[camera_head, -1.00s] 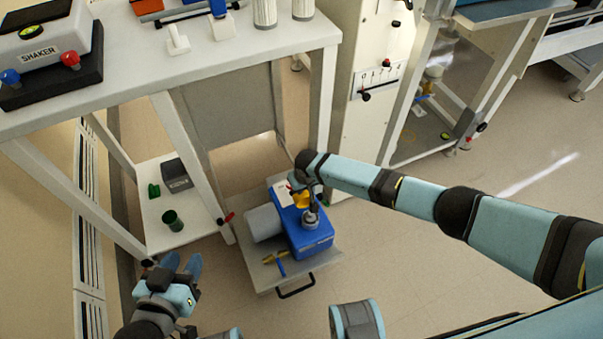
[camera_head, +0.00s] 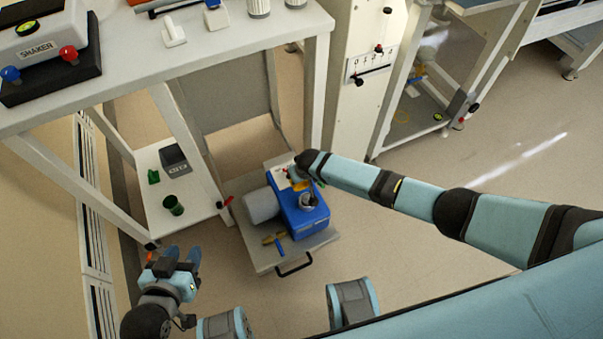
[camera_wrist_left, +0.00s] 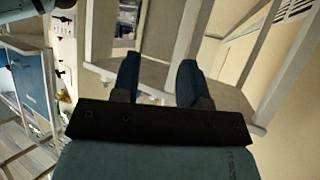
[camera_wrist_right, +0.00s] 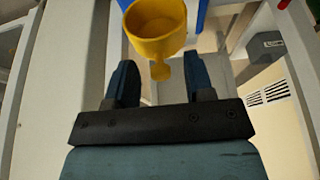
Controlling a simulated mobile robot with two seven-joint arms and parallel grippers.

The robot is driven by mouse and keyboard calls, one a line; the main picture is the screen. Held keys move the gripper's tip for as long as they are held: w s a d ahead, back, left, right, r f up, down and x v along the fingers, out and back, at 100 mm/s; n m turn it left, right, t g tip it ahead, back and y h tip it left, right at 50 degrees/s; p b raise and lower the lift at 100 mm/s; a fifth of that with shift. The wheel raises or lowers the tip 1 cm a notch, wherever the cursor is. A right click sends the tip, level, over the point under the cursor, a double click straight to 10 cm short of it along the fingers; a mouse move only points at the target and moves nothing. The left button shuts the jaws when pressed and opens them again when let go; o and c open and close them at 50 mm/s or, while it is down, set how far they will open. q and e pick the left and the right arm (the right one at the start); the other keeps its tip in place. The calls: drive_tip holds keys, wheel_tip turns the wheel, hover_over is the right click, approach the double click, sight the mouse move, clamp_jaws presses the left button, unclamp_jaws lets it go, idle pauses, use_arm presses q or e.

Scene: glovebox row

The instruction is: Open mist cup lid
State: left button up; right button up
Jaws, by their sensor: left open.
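A blue pump unit (camera_head: 304,219) with a pale grey cylinder (camera_head: 262,205) sits on a low grey cart. A round metallic cup (camera_head: 308,201) with a dark top stands on it; I cannot tell its lid's state. A yellow part (camera_head: 299,185) is just behind that cup. In the right wrist view it is a yellow bowl shape (camera_wrist_right: 158,28) whose short stem points between my right gripper's fingertips (camera_wrist_right: 160,78). Those fingers are apart, with gaps beside the stem. In the head view the right fingers are mostly hidden by the wrist. My left gripper (camera_head: 182,256) is open and empty, away at lower left.
The cart (camera_head: 262,262) has a black front handle (camera_head: 294,266) and a small yellow-and-blue tool (camera_head: 276,242). A low shelf at left holds a green cup (camera_head: 173,204) and a grey box (camera_head: 173,157). The shaker bench (camera_head: 130,85) stands above. Open floor lies to the right.

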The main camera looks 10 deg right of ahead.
drive_tip(key=shift+s+r, duration=0.15)
drive_tip(key=shift+r, duration=0.2)
use_arm(q)
drive_tip(key=shift+s+a+r+g+p, duration=0.3)
drive_tip(key=shift+r+g+p, duration=0.1)
drive_tip(key=shift+p, duration=2.05)
use_arm(e)
drive_tip(key=v, duration=1.3)
use_arm(q)
drive_tip(key=shift+w+r, duration=0.1)
drive_tip(key=shift+w, duration=0.05)
